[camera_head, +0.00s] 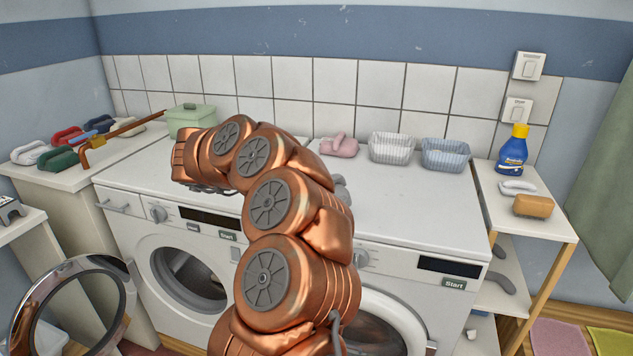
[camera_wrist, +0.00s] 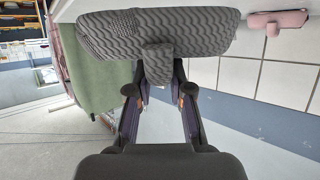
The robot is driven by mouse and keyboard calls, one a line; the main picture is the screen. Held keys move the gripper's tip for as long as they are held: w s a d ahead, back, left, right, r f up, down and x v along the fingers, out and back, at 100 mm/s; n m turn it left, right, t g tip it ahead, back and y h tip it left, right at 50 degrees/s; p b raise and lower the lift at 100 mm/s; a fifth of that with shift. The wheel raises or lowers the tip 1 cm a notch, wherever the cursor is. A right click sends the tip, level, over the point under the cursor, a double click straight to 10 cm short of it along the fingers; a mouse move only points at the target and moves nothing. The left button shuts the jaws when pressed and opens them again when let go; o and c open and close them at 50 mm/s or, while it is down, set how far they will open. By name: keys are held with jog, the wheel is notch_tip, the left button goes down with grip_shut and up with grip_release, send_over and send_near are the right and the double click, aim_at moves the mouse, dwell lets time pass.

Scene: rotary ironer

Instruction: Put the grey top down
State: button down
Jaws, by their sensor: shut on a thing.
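The grey top (camera_wrist: 190,32) is a folded, wavy-patterned grey bundle across the upper part of the wrist view. My gripper (camera_wrist: 160,75) is shut on a narrow part at its middle. In the head view my copper arm hides my gripper and most of the bundle. A small grey part of it (camera_head: 341,190) shows just right of the arm, over the right-hand white machine top (camera_head: 420,195). I cannot tell whether the bundle touches that surface.
A pink folded item (camera_head: 339,146) and two baskets (camera_head: 391,148) (camera_head: 445,155) stand along the back. A shelf on the right holds a blue bottle (camera_head: 512,152) and an orange-brown item (camera_head: 533,206). A green lidded box (camera_head: 190,120) stands left. The right machine top's front is clear.

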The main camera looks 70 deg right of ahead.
jog(key=shift+w+d+f+p, duration=0.1)
jog(key=shift+w+d+p, duration=0.1)
jog(key=shift+d, duration=0.9)
jog(key=shift+w+d+f+p, duration=0.1)
jog(key=shift+w+d+p, duration=0.05)
jog(key=shift+d, duration=0.9)
jog(key=shift+w+d+f+p, duration=0.1)
jog(key=shift+w+d+p, duration=0.1)
jog(key=shift+d, duration=0.9)
jog(key=shift+f, duration=1.7)
jog(key=shift+f+p, duration=0.1)
jog(key=shift+p, duration=0.2)
jog(key=c, duration=1.1)
grip_release()
jog(key=shift+f, duration=0.1)
jog(key=shift+o, duration=0.2)
jog(key=shift+r, duration=0.2)
jog(key=b+v, duration=0.1)
jog(key=v, duration=1.1)
jog(key=shift+b, duration=0.35)
